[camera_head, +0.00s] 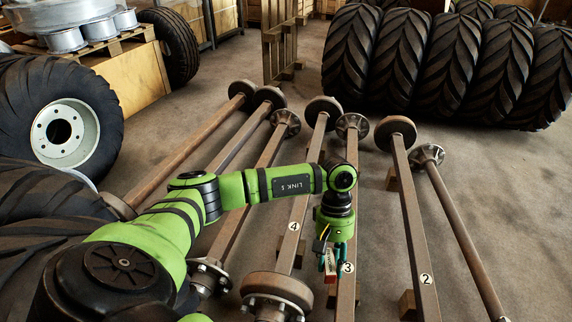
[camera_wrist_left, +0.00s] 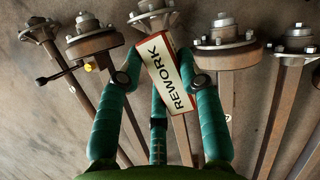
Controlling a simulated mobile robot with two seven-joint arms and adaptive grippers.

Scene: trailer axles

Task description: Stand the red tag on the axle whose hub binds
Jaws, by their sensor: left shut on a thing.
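My left gripper (camera_head: 335,262) is shut on the red tag, which reads "REWORK". The tag (camera_head: 329,266) has a pale face with red edges; in the left wrist view the tag (camera_wrist_left: 168,74) is tilted between the teal fingers. The gripper hangs above the beam of axle 3 (camera_head: 347,290), beside axle 4 (camera_head: 294,240). Axle 2 (camera_head: 416,225) lies to the right. Whether the tag touches a beam I cannot tell. In the left wrist view several hubs show beyond the fingers, including a rusty drum hub (camera_wrist_left: 92,42) and another (camera_wrist_left: 225,52).
More axles lie left and right, among them a thin round one (camera_head: 460,225). Large tyres (camera_head: 445,60) stand at the back right; a wheel (camera_head: 62,125) stands at the left. A wooden pallet (camera_head: 278,40) stands upright behind. Bare floor (camera_head: 530,200) is at the right.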

